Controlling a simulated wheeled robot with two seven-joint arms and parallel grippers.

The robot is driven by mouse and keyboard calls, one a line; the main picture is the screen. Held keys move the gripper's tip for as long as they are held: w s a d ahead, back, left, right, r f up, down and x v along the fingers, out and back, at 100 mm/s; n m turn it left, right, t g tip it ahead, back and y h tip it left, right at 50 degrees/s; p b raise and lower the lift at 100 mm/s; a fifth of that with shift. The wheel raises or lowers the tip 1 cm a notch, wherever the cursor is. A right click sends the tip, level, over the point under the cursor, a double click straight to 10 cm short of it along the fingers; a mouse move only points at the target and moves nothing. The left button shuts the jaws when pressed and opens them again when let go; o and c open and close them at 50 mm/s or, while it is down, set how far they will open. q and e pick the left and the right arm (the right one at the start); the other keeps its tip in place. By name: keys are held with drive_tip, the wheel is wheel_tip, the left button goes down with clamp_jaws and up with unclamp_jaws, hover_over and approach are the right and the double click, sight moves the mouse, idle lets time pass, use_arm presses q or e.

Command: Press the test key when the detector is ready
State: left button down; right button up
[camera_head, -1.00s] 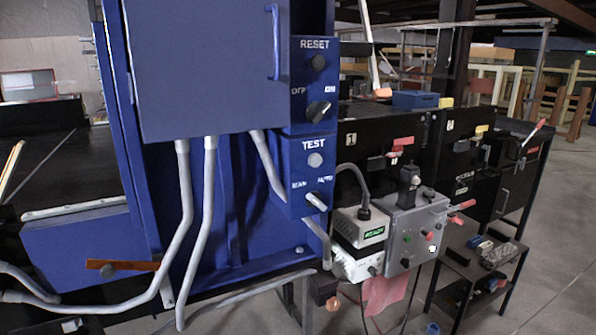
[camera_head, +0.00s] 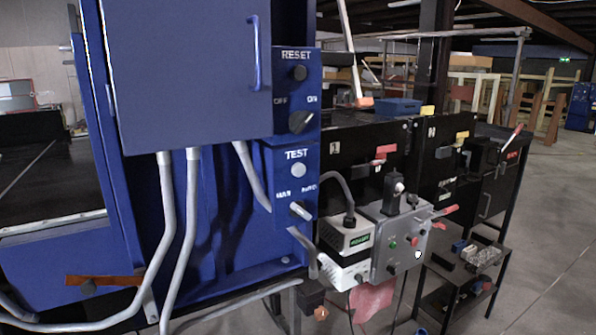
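The blue detector cabinet (camera_head: 185,70) fills the left of the head view. On its right side is a panel with a round grey test key (camera_head: 298,170) under the label TEST. A MAN/AUTO selector knob (camera_head: 300,210) sits below the test key. Above are a dark RESET button (camera_head: 298,73) and an OFF/ON knob (camera_head: 299,122). A white box with a green-lit display (camera_head: 360,240) stands right of the panel; its text is too small to read for certain now. Neither of my grippers is in view.
Black cabinets (camera_head: 345,190) with red and yellow handles run behind. A dark low shelf (camera_head: 462,265) stands at right. Grey conduits (camera_head: 165,240) hang at left. The right floor (camera_head: 560,230) is open.

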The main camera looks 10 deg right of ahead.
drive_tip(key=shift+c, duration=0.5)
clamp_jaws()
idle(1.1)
